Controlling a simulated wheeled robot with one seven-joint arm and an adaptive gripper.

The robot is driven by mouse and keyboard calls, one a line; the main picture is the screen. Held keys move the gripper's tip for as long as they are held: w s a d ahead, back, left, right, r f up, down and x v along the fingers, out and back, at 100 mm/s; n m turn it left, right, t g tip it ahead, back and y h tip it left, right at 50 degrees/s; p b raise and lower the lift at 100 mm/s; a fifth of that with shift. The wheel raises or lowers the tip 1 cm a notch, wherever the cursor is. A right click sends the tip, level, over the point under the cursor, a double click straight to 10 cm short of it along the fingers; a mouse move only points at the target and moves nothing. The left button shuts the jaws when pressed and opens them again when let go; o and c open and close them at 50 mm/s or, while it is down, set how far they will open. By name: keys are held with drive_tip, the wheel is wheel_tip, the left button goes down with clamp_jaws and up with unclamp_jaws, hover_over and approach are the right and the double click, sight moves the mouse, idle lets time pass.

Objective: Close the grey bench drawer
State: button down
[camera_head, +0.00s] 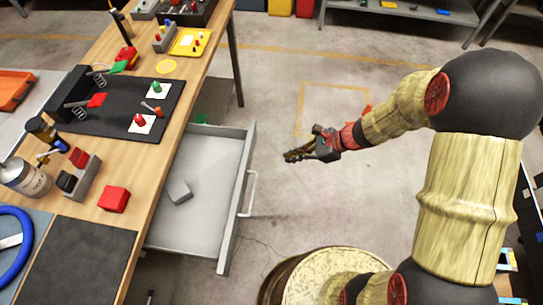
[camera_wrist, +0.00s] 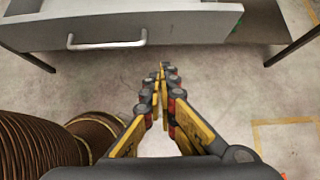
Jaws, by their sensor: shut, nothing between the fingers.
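The grey bench drawer (camera_head: 206,216) is pulled out from under the wooden bench in the head view. A grey block (camera_head: 179,191) lies inside it. Its front panel carries a pale handle (camera_head: 250,193). In the wrist view the drawer front (camera_wrist: 190,29) spans the top, with the handle (camera_wrist: 107,43) left of centre. My gripper (camera_head: 290,156) is to the right of the drawer front, apart from it, over open floor. In the wrist view my gripper (camera_wrist: 163,68) has its fingers together and empty, just below the drawer front in the picture.
The wooden bench (camera_head: 172,83) holds a black mat (camera_head: 100,128), red blocks and tools. A bench leg (camera_head: 236,70) stands beyond the drawer. Grey floor (camera_head: 290,100) with yellow lines is clear between the drawer and my arm.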

sight(191, 160)
drive_tip(key=a+r+b+x, duration=0.2)
drive_tip(key=b+x, duration=0.3)
drive_tip(key=x, duration=0.7)
drive_tip(key=shift+a+f, duration=0.25)
drive_tip(key=shift+a, duration=0.1)
drive_tip(key=shift+s, duration=0.1)
drive_tip(key=shift+a, duration=0.1)
drive_tip(key=a, duration=0.8)
drive_tip(key=w+a, duration=0.1)
drive_tip(key=a, duration=0.8)
drive_tip(key=w+a, duration=0.1)
drive_tip(key=a, duration=0.8)
drive_tip(key=shift+a+p, duration=0.2)
drive_tip(key=shift+p, duration=0.1)
drive_tip(key=shift+r, duration=0.1)
drive_tip(key=shift+w, duration=0.1)
